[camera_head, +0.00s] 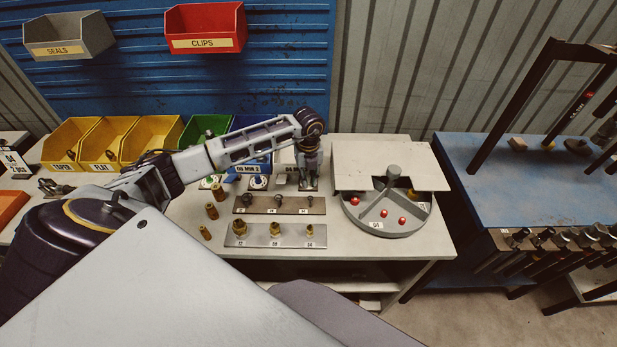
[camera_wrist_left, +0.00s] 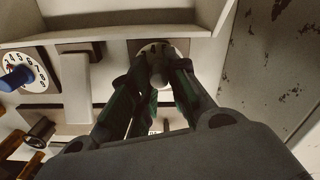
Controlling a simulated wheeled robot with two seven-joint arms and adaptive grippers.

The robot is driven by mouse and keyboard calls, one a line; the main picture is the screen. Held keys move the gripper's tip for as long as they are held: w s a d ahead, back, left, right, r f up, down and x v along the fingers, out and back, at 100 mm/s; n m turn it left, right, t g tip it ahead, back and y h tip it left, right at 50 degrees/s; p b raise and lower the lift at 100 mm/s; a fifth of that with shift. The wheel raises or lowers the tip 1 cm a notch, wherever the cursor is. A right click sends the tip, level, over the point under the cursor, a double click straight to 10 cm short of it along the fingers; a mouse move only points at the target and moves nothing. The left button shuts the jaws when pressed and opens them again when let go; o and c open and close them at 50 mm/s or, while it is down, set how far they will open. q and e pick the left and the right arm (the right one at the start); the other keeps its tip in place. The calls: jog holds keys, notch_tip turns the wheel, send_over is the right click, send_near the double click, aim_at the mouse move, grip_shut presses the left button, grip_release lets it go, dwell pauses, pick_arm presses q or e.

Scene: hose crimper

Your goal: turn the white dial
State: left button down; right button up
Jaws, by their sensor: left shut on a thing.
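My left gripper (camera_head: 309,180) reaches down to the back of the workbench, at the right end of the row of dials. In the left wrist view its two dark green-padded fingers (camera_wrist_left: 157,75) are closed on the knob of a dial with a pale round face (camera_wrist_left: 150,46). The knob looks light grey or white, and the fingers hide most of it. The dial's markings cannot be read. A neighbouring dial with a blue knob (camera_wrist_left: 17,77) and a numbered white face stands apart to the left; it also shows in the head view (camera_head: 258,182). My right gripper is not in view.
Metal plates with brass fittings (camera_head: 275,235) and small pins (camera_head: 279,204) lie in front of the dials. A round divided tray (camera_head: 386,228) with red balls stands to the right, partly under a pale panel (camera_head: 370,160). Yellow bins (camera_head: 110,135) stand left; a blue bench (camera_head: 500,190) is far right.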

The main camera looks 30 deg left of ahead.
aim_at(308, 177)
pick_arm(q)
jog(key=c, duration=1.4)
grip_release()
jog(key=shift+r, duration=0.15)
jog(key=shift+r, duration=5.9)
jog(key=shift+f, duration=0.1)
